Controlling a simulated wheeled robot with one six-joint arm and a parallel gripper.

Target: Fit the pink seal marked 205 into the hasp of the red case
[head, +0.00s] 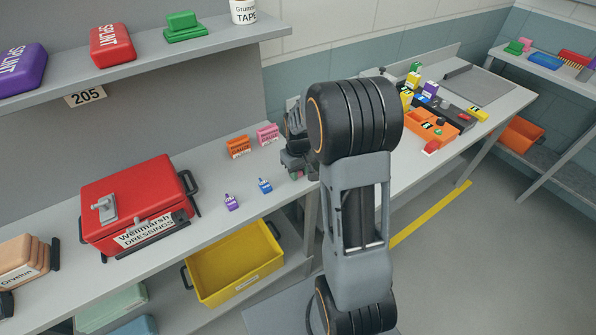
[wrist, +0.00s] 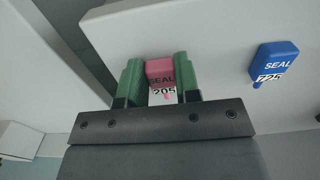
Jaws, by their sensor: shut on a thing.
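The pink seal (wrist: 160,72) marked 205 is between the two green fingers of my gripper (wrist: 159,78) in the wrist view, and the gripper is shut on it. In the head view my gripper (head: 299,164) is over the right end of the bench, mostly behind my own arm, and I cannot clearly make out the seal there. The red case (head: 135,190) stands shut on the bench to the left, well apart from the gripper. It has a grey metal hasp (head: 105,207) on its lid and a label reading Wenmarsh Dressings.
A purple seal (head: 231,202) and a blue seal (head: 265,185) lie on the bench (head: 205,177) between case and gripper. Orange (head: 238,147) and pink (head: 268,133) blocks stand behind them. A shelf (head: 150,70) overhangs the bench. A yellow bin (head: 235,265) is below.

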